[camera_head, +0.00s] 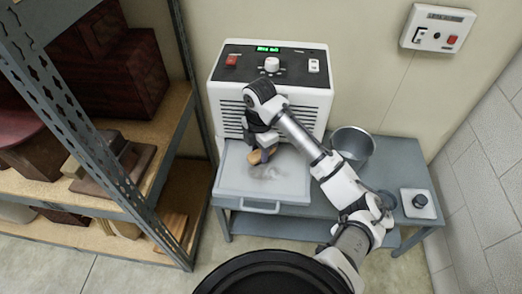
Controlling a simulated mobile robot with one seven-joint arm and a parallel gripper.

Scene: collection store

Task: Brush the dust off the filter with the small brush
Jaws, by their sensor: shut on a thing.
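The filter (232,180) looks like a pale grey tray with a front handle, pulled out from the bottom of a white machine (317,103). A darker grey smudge, seemingly dust (271,172), lies near its middle. My gripper (262,152) is over the filter's back middle part and is shut on the small brush (255,158). Only the brush's tan wooden part shows clearly; its bristles are hidden or too small to make out. I cannot tell whether the brush touches the filter.
A grey metal bucket (352,144) stands on the grey table (400,155) right of the machine. A white block with a dark knob (419,203) sits at the table's right end. A metal shelf (100,205) with boxes stands close on the left. A switch box (437,28) is on the wall.

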